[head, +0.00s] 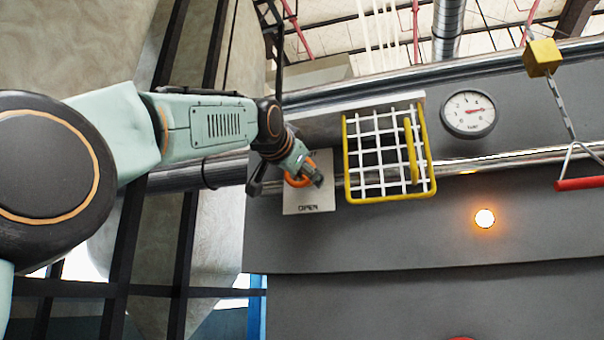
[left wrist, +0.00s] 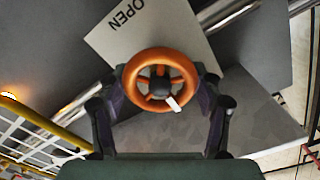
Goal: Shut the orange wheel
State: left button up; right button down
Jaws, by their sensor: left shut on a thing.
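The orange wheel (left wrist: 134,74) shows in the left wrist view as a spoked handwheel with a dark hub and a white mark pointing toward the lower right. A pale plate (left wrist: 150,22) marked OPEN lies behind it. In the head view the wheel (head: 297,181) is small and partly covered by my left gripper (head: 304,177). In the left wrist view my left gripper (left wrist: 160,92) has its fingers on both sides of the wheel and is shut on its rim. My right gripper is in neither view.
A yellow-framed white wire guard (head: 388,155) stands just right of the wheel. Further right are a round gauge (head: 468,114), a glowing lamp (head: 484,218) and a red pull handle (head: 580,183) hanging from a chain. A pipe (head: 470,166) runs along the grey wall.

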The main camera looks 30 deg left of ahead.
pick_arm(q)
jog(key=shift+w+f, duration=0.1)
jog(key=shift+f, duration=0.2)
